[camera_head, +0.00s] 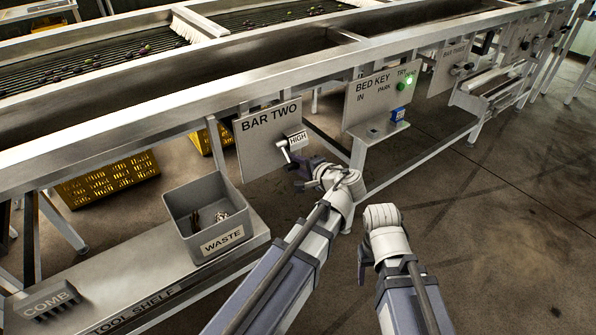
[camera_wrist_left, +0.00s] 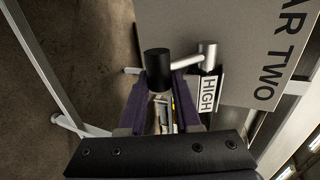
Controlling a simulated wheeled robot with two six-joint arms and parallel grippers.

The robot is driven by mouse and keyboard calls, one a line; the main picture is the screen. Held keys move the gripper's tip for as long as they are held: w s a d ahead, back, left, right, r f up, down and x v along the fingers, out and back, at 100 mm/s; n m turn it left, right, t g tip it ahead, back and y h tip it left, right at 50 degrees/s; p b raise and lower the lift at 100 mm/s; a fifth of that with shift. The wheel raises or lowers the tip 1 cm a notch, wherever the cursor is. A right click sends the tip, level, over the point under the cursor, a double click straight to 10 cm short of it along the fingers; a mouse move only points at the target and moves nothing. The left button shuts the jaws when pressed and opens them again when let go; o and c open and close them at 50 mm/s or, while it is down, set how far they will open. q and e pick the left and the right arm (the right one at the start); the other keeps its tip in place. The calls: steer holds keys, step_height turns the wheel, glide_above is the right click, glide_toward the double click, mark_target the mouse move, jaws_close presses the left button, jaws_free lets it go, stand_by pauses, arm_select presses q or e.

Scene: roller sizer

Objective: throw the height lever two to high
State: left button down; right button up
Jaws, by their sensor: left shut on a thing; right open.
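The BAR TWO panel (camera_head: 262,150) hangs below the machine's front rail. Its height lever (camera_head: 284,150) has a metal pivot and a pale arm, with a HIGH plate (camera_head: 298,140) beside it. In the left wrist view the lever arm (camera_wrist_left: 187,62) runs from the pivot to a black knob (camera_wrist_left: 157,62). My left gripper (camera_head: 301,178) is at the panel, shut on the lever's knob; its purple fingers (camera_wrist_left: 159,88) lie either side of it. In the head view the hand partly hides the knob. My right gripper (camera_head: 364,262) is open and empty, apart from the panels.
A grey WASTE bin (camera_head: 208,215) with small bits in it stands on the tool shelf (camera_head: 150,277), left of the panel. A COMB holder (camera_head: 48,305) is further left. The BED KEY panel (camera_head: 380,95) and its blue block (camera_head: 398,115) are to the right. The floor at right is clear.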

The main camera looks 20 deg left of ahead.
arm_select(q)
steer(key=shift+a, duration=0.1)
arm_select(e)
steer(key=shift+f, duration=0.35)
arm_select(q)
steer(key=c, duration=0.6)
jaws_free()
steer(key=shift+f, duration=0.1)
